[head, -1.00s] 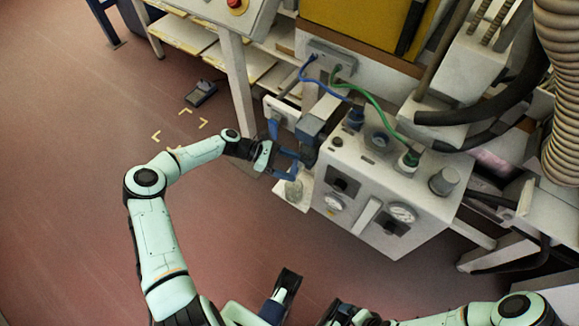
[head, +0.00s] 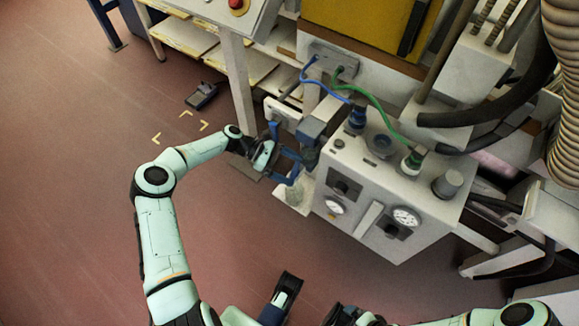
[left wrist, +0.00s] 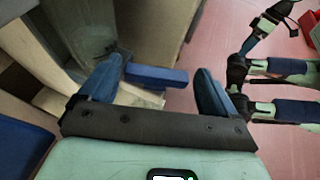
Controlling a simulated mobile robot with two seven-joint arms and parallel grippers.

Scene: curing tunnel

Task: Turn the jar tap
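My left gripper (head: 289,155) is at the left side of a pale machine box (head: 385,190), its two blue fingers spread apart. In the left wrist view the open fingers (left wrist: 156,88) stand either side of a blue bar, which seems to be the tap handle (left wrist: 158,75). The bar lies crosswise, closer to the left finger, with a gap to the right one. A greyish jar (left wrist: 92,32) seems to stand behind it. In the head view the fingers largely hide the tap. My right arm shows at the bottom right; its fingertips cannot be made out.
The box carries gauges (head: 406,216), knobs and blue and green cables (head: 375,115). A small pale shelf (head: 293,196) juts out below my left gripper. A table leg (head: 237,80) stands behind it. The red floor (head: 70,170) to the left is clear.

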